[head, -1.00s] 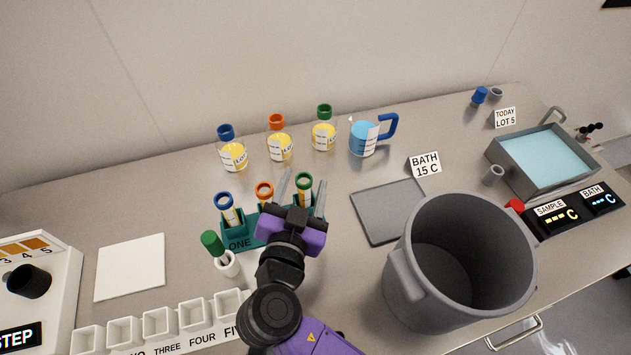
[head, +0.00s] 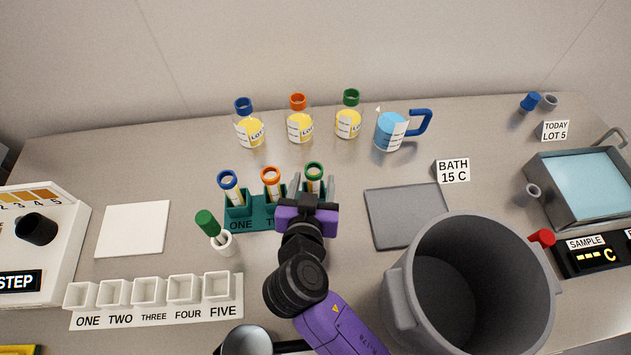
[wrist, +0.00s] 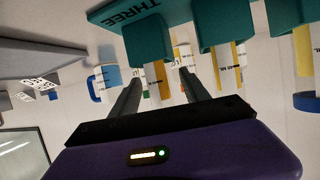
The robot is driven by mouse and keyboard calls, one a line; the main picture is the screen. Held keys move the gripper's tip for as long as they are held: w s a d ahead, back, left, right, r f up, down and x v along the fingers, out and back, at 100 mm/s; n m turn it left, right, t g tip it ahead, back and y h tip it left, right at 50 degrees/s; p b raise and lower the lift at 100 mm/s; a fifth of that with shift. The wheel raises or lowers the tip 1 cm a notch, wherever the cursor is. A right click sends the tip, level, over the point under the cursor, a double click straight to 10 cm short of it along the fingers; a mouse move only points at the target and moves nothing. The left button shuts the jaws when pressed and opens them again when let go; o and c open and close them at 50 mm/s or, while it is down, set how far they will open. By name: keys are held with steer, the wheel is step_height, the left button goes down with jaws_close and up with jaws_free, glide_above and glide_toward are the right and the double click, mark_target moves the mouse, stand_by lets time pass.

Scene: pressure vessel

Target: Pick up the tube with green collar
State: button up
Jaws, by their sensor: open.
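The tube with the green collar (head: 314,174) stands upright in the right-hand slot of a teal rack (head: 262,222). My gripper (head: 313,183) is open, its two fingers apart on either side of this tube in the head view. In the wrist view, which is upside down, a yellow-filled tube (wrist: 154,80) shows between the fingers (wrist: 160,95), beneath the rack's THREE label (wrist: 135,12). I cannot tell whether the fingers touch it. My wrist hides the rack's lower right part in the head view.
Orange-collared (head: 271,180) and blue-collared (head: 230,186) tubes stand left in the rack. A white holder (head: 222,243) with a green-capped item is close in front. A grey pot (head: 398,290) stands right. Bottles (head: 299,125) and a blue jug (head: 391,130) stand behind.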

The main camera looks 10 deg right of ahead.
steer(key=x, duration=0.3)
steer(key=shift+w+d+f, duration=0.15)
steer(key=shift+w, duration=0.1)
jaws_close()
